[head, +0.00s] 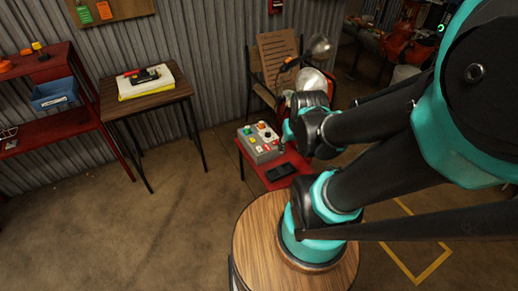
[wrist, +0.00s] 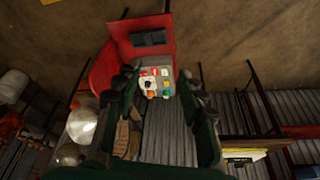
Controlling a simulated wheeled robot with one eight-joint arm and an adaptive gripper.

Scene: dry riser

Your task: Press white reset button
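A grey control box (head: 264,153) with several coloured buttons sits on a small red table (head: 283,171) in the head view. In the wrist view the box (wrist: 157,93) lies between my gripper's fingers, farther off, with red, green, orange, black and white parts on its face. In the head view my arm hides most of the gripper.
A dark flat object (head: 281,172) lies on the red table's front part. A wooden side table (head: 150,101) and red shelf (head: 50,125) are left. Floor before them is clear.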

